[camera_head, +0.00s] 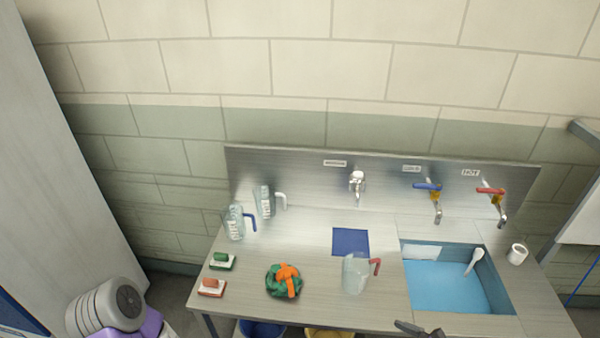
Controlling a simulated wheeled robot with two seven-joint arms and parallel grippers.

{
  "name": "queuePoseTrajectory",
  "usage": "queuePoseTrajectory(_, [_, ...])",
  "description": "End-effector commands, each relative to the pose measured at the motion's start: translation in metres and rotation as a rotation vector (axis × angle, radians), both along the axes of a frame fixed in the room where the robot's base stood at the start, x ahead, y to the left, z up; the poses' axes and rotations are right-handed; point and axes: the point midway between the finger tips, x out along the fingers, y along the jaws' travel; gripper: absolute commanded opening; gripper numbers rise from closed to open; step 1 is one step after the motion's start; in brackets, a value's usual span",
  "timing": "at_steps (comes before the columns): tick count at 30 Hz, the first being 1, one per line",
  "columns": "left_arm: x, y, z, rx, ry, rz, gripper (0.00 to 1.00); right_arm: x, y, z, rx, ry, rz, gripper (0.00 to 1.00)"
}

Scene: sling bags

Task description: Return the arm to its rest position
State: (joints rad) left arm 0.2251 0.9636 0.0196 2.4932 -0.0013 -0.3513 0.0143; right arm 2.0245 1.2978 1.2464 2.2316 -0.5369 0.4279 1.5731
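Dark tips that look like my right gripper (420,331) show at the bottom edge, at the bench's front edge, right of centre. Most of this gripper is cut off by the frame, and I cannot tell whether it is open or shut. Nothing is visibly held in the part that shows. My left gripper is not in view. A clear jug with a red handle (356,273) stands on the steel bench (320,310), above and left of the dark tips.
A blue-floored sink (445,285) is set in the bench at right, with a white roll (517,254) beside it. Green and orange gloves (284,281), two brushes (212,287) and two more jugs (236,224) stand at left. Taps (428,187) project from the backsplash.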

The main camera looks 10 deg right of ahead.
Motion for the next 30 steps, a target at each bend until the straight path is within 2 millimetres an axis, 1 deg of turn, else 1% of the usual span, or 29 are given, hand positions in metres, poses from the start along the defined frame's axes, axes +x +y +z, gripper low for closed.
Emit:
queuePoseTrajectory(1, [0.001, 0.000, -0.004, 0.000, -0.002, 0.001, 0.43, 0.004, 0.014, -0.006, -0.009, -0.009, 0.041, 1.00])
queuePoseTrajectory(5, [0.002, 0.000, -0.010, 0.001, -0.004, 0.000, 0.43, 0.011, 0.045, -0.018, -0.036, -0.035, 0.129, 1.00])
queuePoseTrajectory(8, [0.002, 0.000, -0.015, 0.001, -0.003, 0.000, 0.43, 0.013, 0.073, -0.030, -0.064, -0.056, 0.209, 1.00])
queuePoseTrajectory(10, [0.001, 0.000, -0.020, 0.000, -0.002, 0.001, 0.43, 0.014, 0.096, -0.040, -0.090, -0.076, 0.277, 1.00])
queuePoseTrajectory(14, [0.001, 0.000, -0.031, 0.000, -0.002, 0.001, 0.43, 0.007, 0.146, -0.065, -0.163, -0.121, 0.440, 1.00])
queuePoseTrajectory(15, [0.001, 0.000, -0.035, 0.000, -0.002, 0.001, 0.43, 0.003, 0.161, -0.074, -0.191, -0.137, 0.495, 1.00])
queuePoseTrajectory(18, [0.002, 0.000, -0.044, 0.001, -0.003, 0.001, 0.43, -0.010, 0.192, -0.096, -0.271, -0.179, 0.630, 1.00])
queuePoseTrajectory(21, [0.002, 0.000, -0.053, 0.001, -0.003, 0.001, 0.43, -0.026, 0.216, -0.118, -0.360, -0.225, 0.765, 1.00])
queuePoseTrajectory(24, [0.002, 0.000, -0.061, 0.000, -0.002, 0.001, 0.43, -0.043, 0.231, -0.140, -0.461, -0.278, 0.902, 1.00])
queuePoseTrajectory(27, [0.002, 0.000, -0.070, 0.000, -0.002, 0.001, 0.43, -0.057, 0.239, -0.162, -0.572, -0.335, 1.040, 1.00])
queuePoseTrajectory(30, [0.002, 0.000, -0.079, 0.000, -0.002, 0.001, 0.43, -0.070, 0.239, -0.182, -0.694, -0.399, 1.179, 1.00])
